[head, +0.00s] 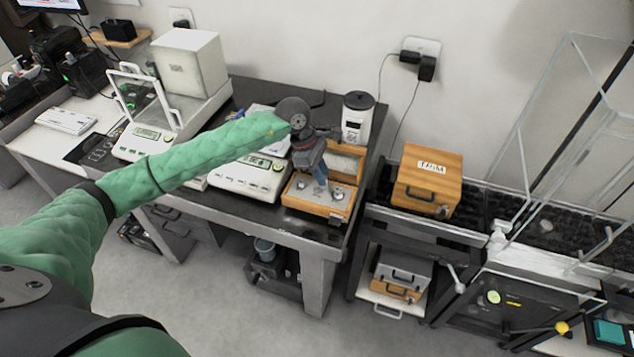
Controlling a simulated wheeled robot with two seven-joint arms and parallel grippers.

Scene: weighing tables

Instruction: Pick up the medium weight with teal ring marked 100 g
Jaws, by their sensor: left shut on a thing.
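An open wooden weight box (310,206) stands on the dark table, its lid raised at the back. A small metal weight (338,193) sits in its grey insert on the right, and another (301,184) on the left. My left gripper (321,184) points down into the middle of the box, between these two. It is shut on a weight that its fingers mostly hide. The teal ring and the 100 g mark are too small to make out. My right gripper is not in view.
A balance (246,178) stands directly left of the box, with a larger balance (147,136) farther left. A white and black grinder-like device (357,118) stands behind the box. A closed wooden case (427,180) is on the rack to the right.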

